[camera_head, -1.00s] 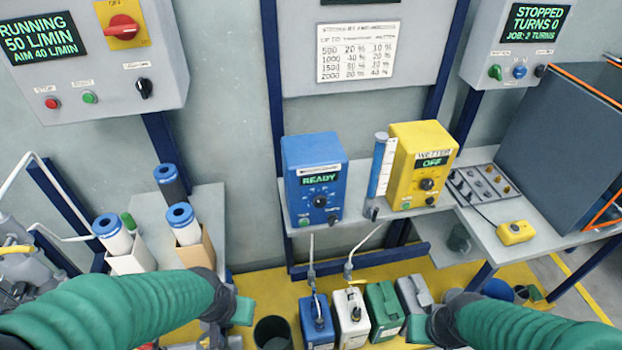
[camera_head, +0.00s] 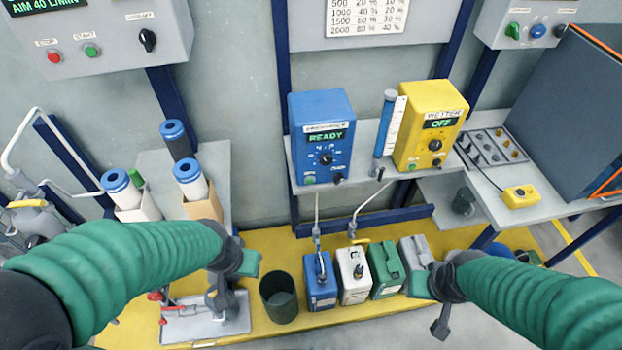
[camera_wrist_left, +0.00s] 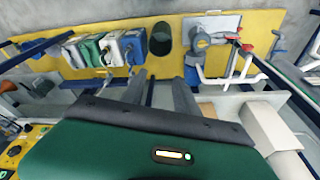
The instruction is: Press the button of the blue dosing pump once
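The blue dosing pump (camera_head: 322,112) stands on a wall shelf in the middle of the head view. Its display reads READY. A dial is on its front, with a green button (camera_head: 309,180) at the lower left and a black knob (camera_head: 337,179) at the lower right. My left gripper (camera_wrist_left: 160,78) shows two grey fingers apart with nothing between them in the left wrist view. In the head view it is below and left of the pump, not touching it. My right gripper (camera_head: 420,285) is below and right of the pump; its fingers are not clear.
Several canisters (camera_head: 320,285) and a dark bin (camera_head: 278,296) stand on the yellow floor below. Blue-capped filters (camera_head: 187,170) are at left. Space before the pump looks clear.

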